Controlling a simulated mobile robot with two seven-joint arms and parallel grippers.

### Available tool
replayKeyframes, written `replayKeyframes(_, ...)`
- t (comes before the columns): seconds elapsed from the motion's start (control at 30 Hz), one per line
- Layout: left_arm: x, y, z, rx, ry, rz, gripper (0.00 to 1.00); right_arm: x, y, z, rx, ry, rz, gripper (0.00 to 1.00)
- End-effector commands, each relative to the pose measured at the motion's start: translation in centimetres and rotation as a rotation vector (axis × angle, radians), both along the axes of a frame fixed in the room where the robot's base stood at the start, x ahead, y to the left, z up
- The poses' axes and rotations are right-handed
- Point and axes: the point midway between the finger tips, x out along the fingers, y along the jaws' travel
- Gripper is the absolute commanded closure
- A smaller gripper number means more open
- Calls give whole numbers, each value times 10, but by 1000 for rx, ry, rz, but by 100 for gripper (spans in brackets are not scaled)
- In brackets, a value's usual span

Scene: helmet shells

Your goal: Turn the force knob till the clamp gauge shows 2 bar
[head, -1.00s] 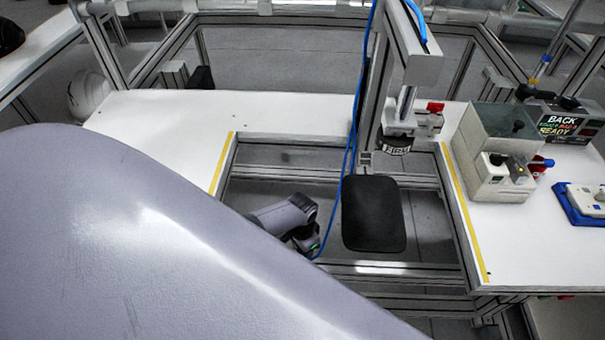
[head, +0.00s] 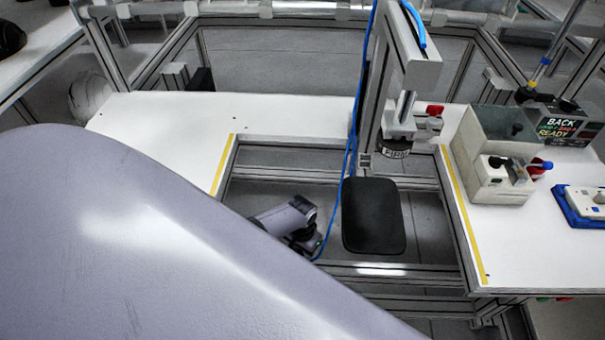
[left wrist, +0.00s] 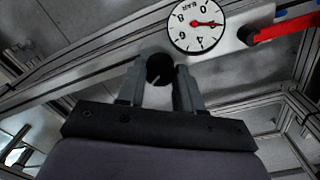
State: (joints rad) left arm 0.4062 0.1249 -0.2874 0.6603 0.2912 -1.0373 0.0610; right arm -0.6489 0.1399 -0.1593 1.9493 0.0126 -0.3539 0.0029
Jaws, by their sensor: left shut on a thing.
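The force knob (left wrist: 160,69) is a small black round knob with a pale line on its face. In the left wrist view my left gripper (left wrist: 160,80) has a finger on each side of it and is shut on it. The clamp gauge (left wrist: 197,27), a white round dial marked BAR with a red needle, sits just beyond the knob and appears rotated. Its needle points to the right of the picture; the exact reading is too small to tell. In the head view my left gripper (head: 309,243) is low beneath table height, mostly hidden, its contact unseen. My right gripper is not in view.
A red lever (left wrist: 285,28) is beside the gauge. A black pad (head: 373,215) lies to the right of my left gripper, with a blue hose (head: 350,150) between. A press head (head: 396,146) hangs above. A grey box unit (head: 492,150) stands on the white table at right.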

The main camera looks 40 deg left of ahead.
Motion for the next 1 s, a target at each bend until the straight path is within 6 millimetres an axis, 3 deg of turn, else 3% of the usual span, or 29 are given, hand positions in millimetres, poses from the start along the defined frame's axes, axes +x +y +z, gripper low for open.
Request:
replayKeyframes(0.1,0,1,0,0,1,3,95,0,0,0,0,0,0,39)
replayKeyframes(0.13,0,1,0,0,1,3,61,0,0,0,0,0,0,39)
replayKeyframes(0.2,0,0,0,0,1,2,39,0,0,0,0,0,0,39)
replayKeyframes(0.67,1,0,3,-1,-2,0,39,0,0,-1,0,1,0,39)
replayKeyframes(1.0,0,1,27,0,-3,0,39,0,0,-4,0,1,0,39)
